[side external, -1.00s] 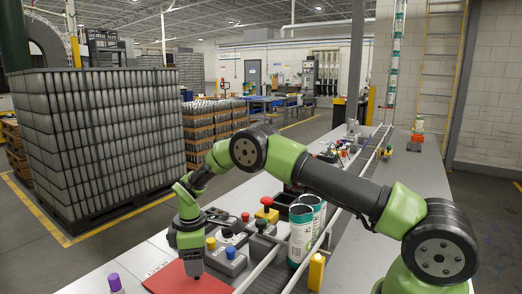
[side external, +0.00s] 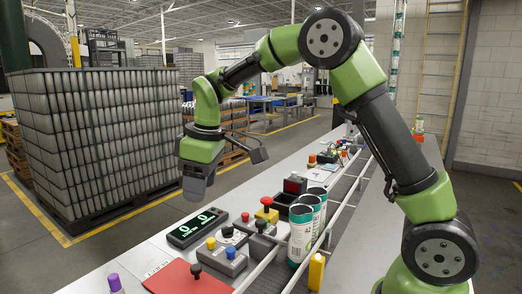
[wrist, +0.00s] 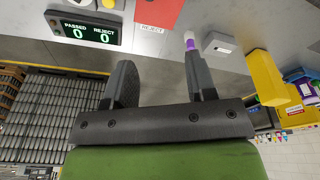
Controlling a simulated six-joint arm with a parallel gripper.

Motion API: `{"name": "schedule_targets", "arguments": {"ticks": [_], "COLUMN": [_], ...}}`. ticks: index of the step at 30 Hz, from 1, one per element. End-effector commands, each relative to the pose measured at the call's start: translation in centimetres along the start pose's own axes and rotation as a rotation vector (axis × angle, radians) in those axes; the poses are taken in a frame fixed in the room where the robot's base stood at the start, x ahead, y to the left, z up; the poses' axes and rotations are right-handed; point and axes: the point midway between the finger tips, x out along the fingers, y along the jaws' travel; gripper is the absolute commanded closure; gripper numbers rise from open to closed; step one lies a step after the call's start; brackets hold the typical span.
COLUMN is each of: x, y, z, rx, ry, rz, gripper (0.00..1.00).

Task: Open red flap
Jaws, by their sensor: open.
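The red flap (side external: 172,280) lies flat on the table at the bottom of the side external view, with a dark knob (side external: 196,269) at its right part. Part of the red flap (wrist: 160,12) also shows at the top edge of the wrist view, above a "REJECT" label. My gripper (side external: 196,190) is raised well above the table, up and behind the flap, and not touching it. In the wrist view my gripper (wrist: 160,78) has its fingers spread apart with nothing held between them.
A counter display (side external: 198,228) reading 0 and 0 sits behind the flap. A grey button box (side external: 226,258) stands right of it. Green-white cans (side external: 301,235) stand by the conveyor rail. A purple-capped item (side external: 114,282) is left of the flap.

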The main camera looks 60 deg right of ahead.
Motion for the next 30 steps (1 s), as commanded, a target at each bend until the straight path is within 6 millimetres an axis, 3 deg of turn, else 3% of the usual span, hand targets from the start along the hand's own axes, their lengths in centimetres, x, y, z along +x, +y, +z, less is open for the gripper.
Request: {"name": "schedule_targets", "arguments": {"ticks": [6,15,21,30], "x": [-3.9,-7.9,-9.7,-10.7], "y": [-1.5,-3.7,-5.3,-6.6], "z": [1.9,5.3,7.8,10.0], "rx": [0.122,0.288,0.393,0.485], "ry": [0.074,0.169,0.231,0.283], "rz": [0.009,0.007,-0.002,-0.016], "gripper": [0.49,0.49,0.49,0.49]}}
